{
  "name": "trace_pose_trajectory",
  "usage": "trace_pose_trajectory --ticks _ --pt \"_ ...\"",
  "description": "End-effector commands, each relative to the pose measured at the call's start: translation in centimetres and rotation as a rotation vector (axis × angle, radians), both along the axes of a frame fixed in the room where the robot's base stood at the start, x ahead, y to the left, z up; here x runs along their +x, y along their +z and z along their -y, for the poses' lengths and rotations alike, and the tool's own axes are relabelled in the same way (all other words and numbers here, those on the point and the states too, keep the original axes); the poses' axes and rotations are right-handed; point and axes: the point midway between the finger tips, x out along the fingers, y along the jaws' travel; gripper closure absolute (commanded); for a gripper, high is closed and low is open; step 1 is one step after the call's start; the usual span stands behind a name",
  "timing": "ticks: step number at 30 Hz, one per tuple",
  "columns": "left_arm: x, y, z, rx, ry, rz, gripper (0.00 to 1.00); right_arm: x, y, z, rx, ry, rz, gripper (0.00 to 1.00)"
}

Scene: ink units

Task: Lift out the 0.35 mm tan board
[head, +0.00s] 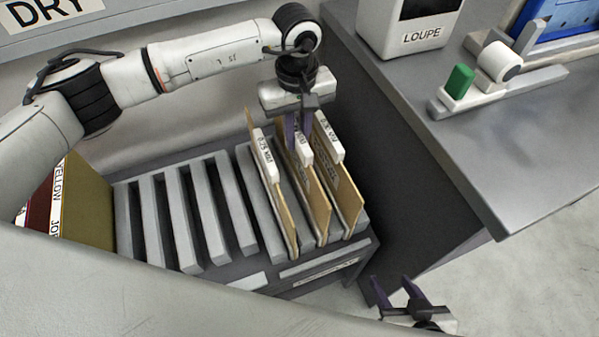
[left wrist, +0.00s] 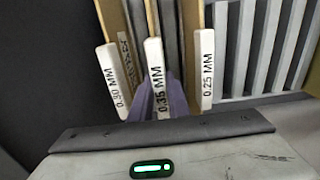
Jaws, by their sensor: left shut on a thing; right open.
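The 0.35 mm tan board (left wrist: 154,75) is the middle of three upright boards in the left wrist view, with its white label facing the camera. In the head view it stands in a slot of the grey rack (head: 238,202), its label (head: 304,152) partly hidden. My left gripper (head: 297,128) is above it, shut on its top edge. My right gripper (head: 398,292) is open and empty, low at the front.
Empty rack slots lie to the left of the boards. Coloured boards, one marked YELLOW (head: 85,205), stand further left.

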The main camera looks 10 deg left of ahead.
Motion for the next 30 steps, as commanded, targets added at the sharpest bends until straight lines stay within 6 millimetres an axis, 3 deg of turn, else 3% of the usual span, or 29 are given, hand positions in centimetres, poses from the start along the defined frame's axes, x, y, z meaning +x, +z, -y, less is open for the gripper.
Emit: trace_pose_trajectory --ticks 1,18,30 --pt "0.1 1.0 0.0 0.0 0.0 0.002 1.0 0.0 0.7 0.0 0.0 0.001 0.001 0.52" --pt "0.0 7.7 0.0 0.0 0.0 0.001 1.0 0.1 4.0 0.0 -0.001 0.002 0.004 0.52" --pt "0.0 8.4 0.0 0.0 0.0 0.0 1.0 0.1 4.2 0.0 -0.002 0.003 0.004 0.52"
